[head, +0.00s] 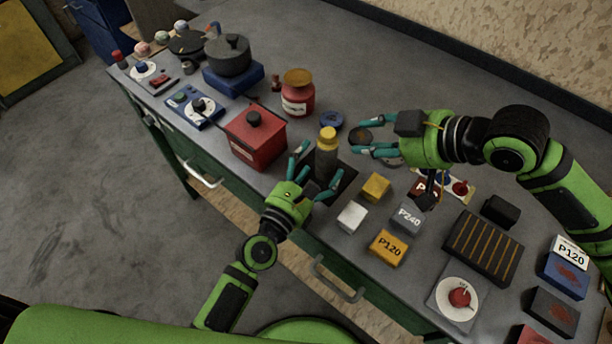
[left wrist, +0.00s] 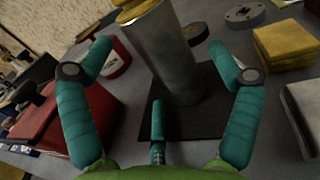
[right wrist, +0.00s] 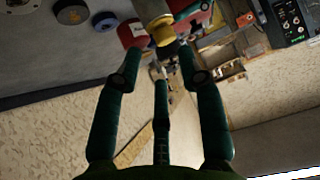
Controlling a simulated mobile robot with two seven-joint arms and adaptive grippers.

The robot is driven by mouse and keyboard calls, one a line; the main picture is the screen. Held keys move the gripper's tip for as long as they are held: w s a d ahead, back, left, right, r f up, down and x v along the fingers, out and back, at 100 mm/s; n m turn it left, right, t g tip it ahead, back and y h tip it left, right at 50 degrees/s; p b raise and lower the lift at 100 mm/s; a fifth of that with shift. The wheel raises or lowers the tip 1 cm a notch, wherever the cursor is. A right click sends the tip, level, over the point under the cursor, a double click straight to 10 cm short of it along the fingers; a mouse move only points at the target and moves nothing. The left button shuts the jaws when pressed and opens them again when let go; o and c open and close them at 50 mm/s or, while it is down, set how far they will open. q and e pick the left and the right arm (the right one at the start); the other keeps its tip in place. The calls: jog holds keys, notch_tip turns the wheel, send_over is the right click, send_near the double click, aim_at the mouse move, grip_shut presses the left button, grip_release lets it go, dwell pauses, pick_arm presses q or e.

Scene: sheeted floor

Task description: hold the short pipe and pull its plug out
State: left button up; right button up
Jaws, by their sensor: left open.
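The short pipe (head: 326,160) is a grey upright cylinder standing on a dark square mat (left wrist: 200,124) on the bench. Its yellow plug (head: 327,135) sits in the top end; the plug also shows in the right wrist view (right wrist: 163,32). My left gripper (head: 318,172) is open, with its fingers on either side of the pipe and apart from it in the left wrist view (left wrist: 158,75). My right gripper (head: 357,143) is open and empty to the right of the plug, its fingers pointing towards it.
A red box (head: 256,140) and a red jar (head: 298,95) stand left of and behind the pipe. A yellow block (head: 376,187), a white block (head: 352,217) and grit-marked blocks (head: 388,248) lie to the right. A blue ring (head: 332,120) lies behind the pipe.

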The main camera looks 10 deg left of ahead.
pick_arm(q)
jog(key=shift+x, duration=0.85)
